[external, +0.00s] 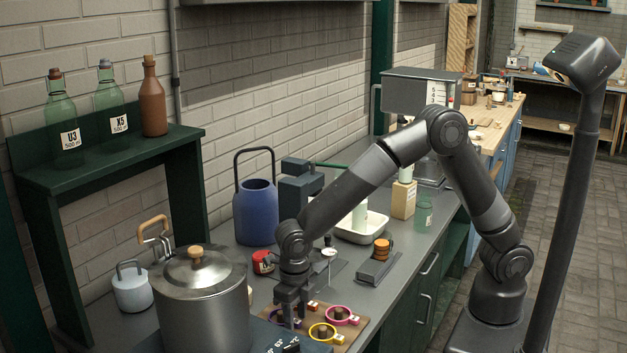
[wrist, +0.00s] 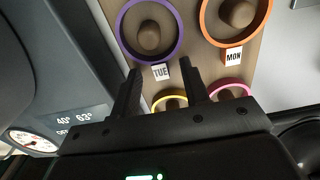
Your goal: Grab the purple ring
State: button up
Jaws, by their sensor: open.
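The purple ring (wrist: 119,36) lies around a brown peg (wrist: 149,36) on a wooden board, with a TUE tag (wrist: 160,71) at its near edge, at the upper left of the wrist view. My gripper (wrist: 162,67) is open and empty. Its fingertips show just below the ring, either side of the tag; I cannot tell their height above the board. In the external view my gripper (external: 291,318) points down over the board's left part and hides much of the ring there.
An orange ring (wrist: 204,30) with a MON tag, a yellow ring (external: 312,333) and a pink ring (external: 353,319) share the board (external: 352,337). A large steel pot (external: 205,315) stands close left. A dark panel with a gauge (wrist: 35,140) borders the board.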

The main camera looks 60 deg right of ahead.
jog(key=shift+f, duration=0.25)
jog(key=shift+c, duration=0.4)
grip_shut()
jog(key=shift+r, duration=0.15)
